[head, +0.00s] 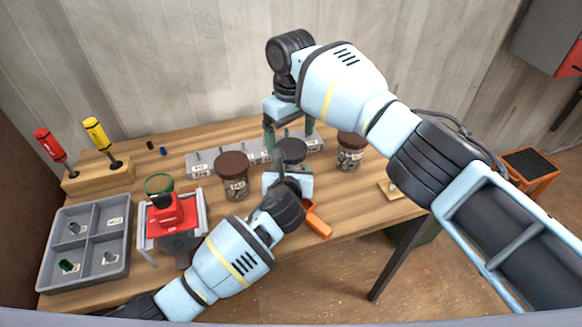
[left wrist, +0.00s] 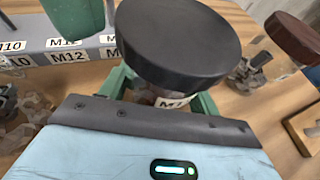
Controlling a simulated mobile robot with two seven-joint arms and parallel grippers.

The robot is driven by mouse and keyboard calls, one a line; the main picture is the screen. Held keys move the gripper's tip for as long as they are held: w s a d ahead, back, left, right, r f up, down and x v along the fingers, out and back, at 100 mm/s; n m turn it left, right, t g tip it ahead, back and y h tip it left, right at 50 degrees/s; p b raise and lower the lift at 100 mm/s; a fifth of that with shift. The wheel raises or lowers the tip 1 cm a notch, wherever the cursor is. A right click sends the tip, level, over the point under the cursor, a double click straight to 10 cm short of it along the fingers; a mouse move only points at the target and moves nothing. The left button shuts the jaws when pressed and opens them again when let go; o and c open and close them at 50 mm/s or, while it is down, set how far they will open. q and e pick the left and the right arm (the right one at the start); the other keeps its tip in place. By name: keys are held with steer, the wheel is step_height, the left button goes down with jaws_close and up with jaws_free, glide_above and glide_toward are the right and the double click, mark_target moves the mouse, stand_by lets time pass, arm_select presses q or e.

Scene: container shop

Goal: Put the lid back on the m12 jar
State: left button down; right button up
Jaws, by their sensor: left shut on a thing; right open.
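A jar with a dark grey-black lid (head: 291,149) stands in the middle of the workbench. The left wrist view shows the lid (left wrist: 178,38) on top of the jar; I cannot tell whether it is fully seated. The jar's label (left wrist: 172,102) reads "M1", the rest hidden. My left gripper (head: 288,172) is shut on this jar below the lid, its green fingers on either side of the body. My right gripper (head: 290,134) is open, reaching down from above, with its green fingers to the left and right of the lid. A right finger also shows in the left wrist view (left wrist: 75,15).
Brown-lidded jars stand left (head: 234,183) and right (head: 348,152). A grey labelled rack (head: 203,162) runs behind. A red vise (head: 168,213), a grey compartment tray (head: 88,247) and a screwdriver block (head: 98,177) are left. An orange-handled object (head: 318,226) lies in front; a wooden pad (head: 388,192) is right.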

arm_select(q)
steer(key=shift+f, duration=0.1)
arm_select(e)
steer(key=shift+f, duration=1.35)
steer(key=c, duration=1)
steer(key=o, duration=1.1)
steer(key=shift+o, duration=0.2)
step_height(320, 180, up, 12)
arm_select(q)
steer(key=shift+c, duration=1.4)
jaws_free()
